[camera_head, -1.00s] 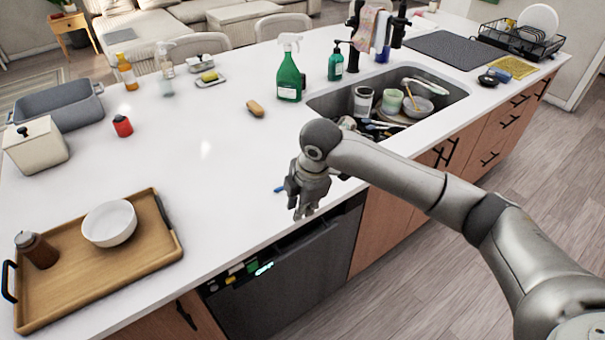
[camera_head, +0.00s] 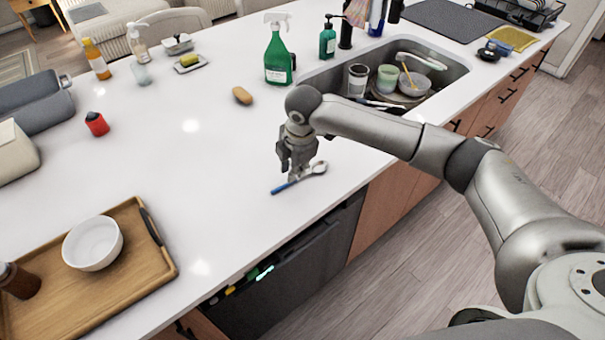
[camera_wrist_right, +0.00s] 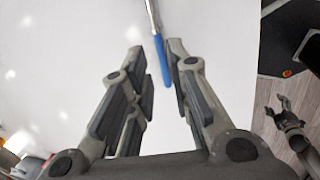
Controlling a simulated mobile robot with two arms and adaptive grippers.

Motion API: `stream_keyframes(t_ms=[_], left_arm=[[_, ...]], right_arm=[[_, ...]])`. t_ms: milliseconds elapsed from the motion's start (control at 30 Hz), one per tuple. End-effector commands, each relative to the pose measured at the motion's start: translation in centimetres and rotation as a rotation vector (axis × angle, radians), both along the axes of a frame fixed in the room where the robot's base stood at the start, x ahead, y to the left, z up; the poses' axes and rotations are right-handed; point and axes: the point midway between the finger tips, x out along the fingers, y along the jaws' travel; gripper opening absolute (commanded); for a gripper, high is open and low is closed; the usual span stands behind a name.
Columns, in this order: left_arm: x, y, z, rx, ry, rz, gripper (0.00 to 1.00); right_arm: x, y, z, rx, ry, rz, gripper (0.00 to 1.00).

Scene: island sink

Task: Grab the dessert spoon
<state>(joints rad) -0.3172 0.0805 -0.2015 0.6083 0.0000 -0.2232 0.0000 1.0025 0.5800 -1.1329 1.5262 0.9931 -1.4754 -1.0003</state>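The dessert spoon (camera_head: 284,187) lies on the white countertop near its front edge, its blue handle to the left and its metal bowl to the right. My right gripper (camera_head: 295,176) is just above it, pointing down. In the right wrist view the spoon's blue handle (camera_wrist_right: 162,62) reaches in between the tips of the right gripper (camera_wrist_right: 154,48). The fingers are apart and not closed on it. My left gripper (camera_wrist_right: 282,108) shows small at the right of the wrist view, over the floor, with its fingers apart and empty. It is outside the head view.
A wooden tray (camera_head: 152,279) with a white bowl (camera_head: 92,244) and a brown bottle stands at the front left. The sink (camera_head: 455,72) holds several dishes. A sponge (camera_head: 242,95) and a green spray bottle (camera_head: 278,62) stand behind my gripper. The counter around the spoon is clear.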

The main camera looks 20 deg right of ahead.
Motion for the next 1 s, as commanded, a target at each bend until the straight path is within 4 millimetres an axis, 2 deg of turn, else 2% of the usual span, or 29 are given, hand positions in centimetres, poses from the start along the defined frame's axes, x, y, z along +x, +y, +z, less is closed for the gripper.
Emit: stream_keyframes(t_ms=[133, 300, 433, 667, 833, 1000], left_arm=[[0.1, 0.0, 1.2, 0.0, -0.002, 0.0, 0.71], [2.4, -0.2, 2.2, -0.004, -0.036, 0.0, 0.71], [3.6, -0.4, 2.4, -0.007, -0.055, 0.0, 0.71], [2.8, -0.3, 2.3, -0.005, -0.042, 0.001, 0.71], [1.9, -0.2, 2.2, -0.003, -0.029, 0.002, 0.71], [1.7, -0.2, 2.2, -0.003, -0.026, 0.002, 0.71]], right_arm=[[0.2, -0.2, -1.4, -0.003, 0.003, 0.0, 0.18], [0.6, -0.1, -3.9, -0.001, 0.003, -0.001, 0.18], [0.9, -0.2, -5.0, -0.001, 0.0, 0.0, 0.18], [0.9, -0.2, -5.2, -0.001, 0.0, 0.001, 0.18], [0.9, -0.2, -5.2, -0.001, 0.0, 0.0, 0.0], [0.9, -0.1, -5.2, -0.001, -0.001, 0.0, 0.0]])
